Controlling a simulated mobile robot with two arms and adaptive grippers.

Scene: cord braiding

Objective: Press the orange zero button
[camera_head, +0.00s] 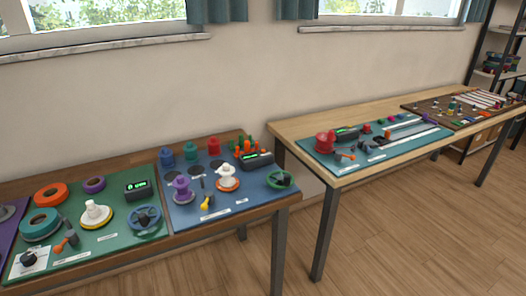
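No orange button can be told for sure at this size. Three dark counter boxes with green digits show: one on the green mat (137,190), one on the blue mat (257,161) and one on the teal mat (345,134). Small orange parts show on all three mats: an orange-tipped handle (66,242) on the green mat, several orange pegs (247,147) by the blue mat's counter, and an orange piece (346,156) on the teal mat. Neither of my grippers is in view.
The dark wood table (250,226) stands at left, the light wood table (300,128) at right, with a gap between them. Spools, rings and handwheels stand on the mats. A brown board (425,108) with small parts lies farther right. Wooden floor (400,240) is clear in front.

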